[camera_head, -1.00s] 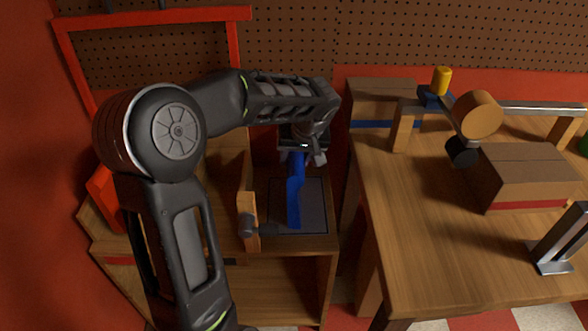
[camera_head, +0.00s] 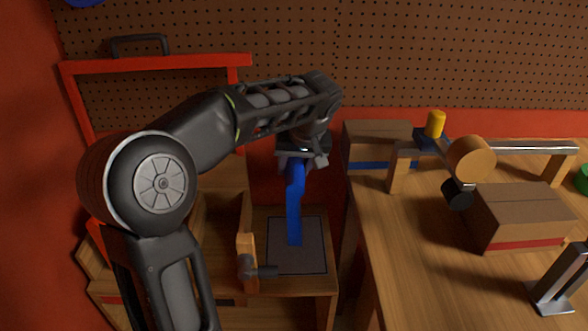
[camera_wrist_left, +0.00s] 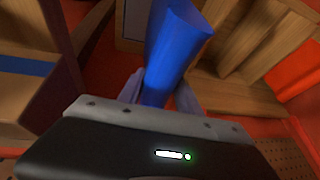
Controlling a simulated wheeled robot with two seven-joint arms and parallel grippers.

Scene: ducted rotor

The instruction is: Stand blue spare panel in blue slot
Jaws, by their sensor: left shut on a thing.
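The blue spare panel (camera_head: 294,205) is a long, narrow, slightly bent blue piece. It hangs upright below my left gripper (camera_head: 301,160), which is shut on its upper end. Its lower end shows over the dark grey mat (camera_head: 312,254) on the low wooden shelf; I cannot tell whether it touches. In the left wrist view the panel (camera_wrist_left: 172,50) extends away from between the fingers (camera_wrist_left: 160,93). A blue slot cannot be made out for certain.
A low wooden cabinet (camera_head: 252,285) with an upright divider and a dark knob (camera_head: 262,272) lies beside the mat. At right, the wooden table (camera_head: 430,270) bears cardboard boxes (camera_head: 520,215), a rail assembly with a round wooden disc (camera_head: 470,158), and a metal stand (camera_head: 560,280). A pegboard stands behind.

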